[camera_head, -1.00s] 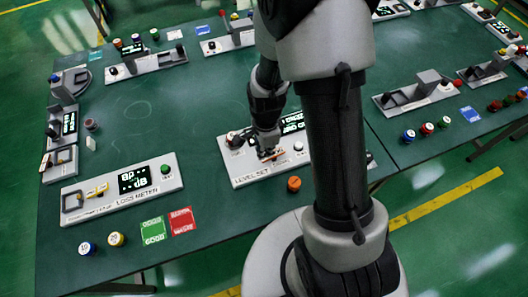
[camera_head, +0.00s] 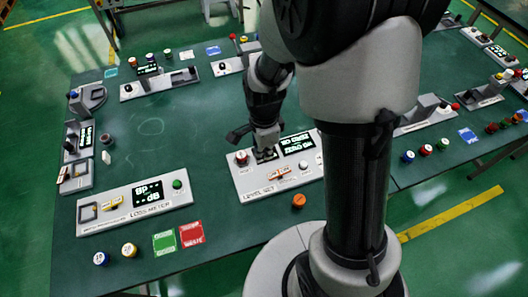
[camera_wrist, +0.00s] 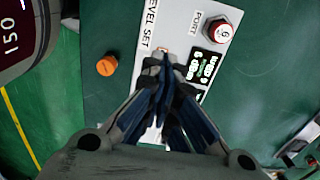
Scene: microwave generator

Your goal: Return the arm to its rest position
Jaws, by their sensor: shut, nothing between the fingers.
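My gripper (camera_head: 265,155) is at the level set panel (camera_head: 243,186), over its back part between a red-capped knob (camera_head: 242,158) and the lit display (camera_head: 297,144). The fingers are together with nothing between them. The panel's orange slider (camera_head: 280,174) is in plain view, in front of the gripper. In the wrist view the closed fingertips (camera_wrist: 165,62) overlap the panel (camera_wrist: 183,20) beside its display (camera_wrist: 206,66) and hide part of it. I cannot tell the exact gap between fingertips and panel.
An orange knob (camera_head: 299,201) stands on the green table in front of the panel. The loss meter (camera_head: 100,217) is at left, with green (camera_head: 165,242) and red (camera_head: 191,233) cards before it. Several other devices line the table's edges. The table's middle left is clear.

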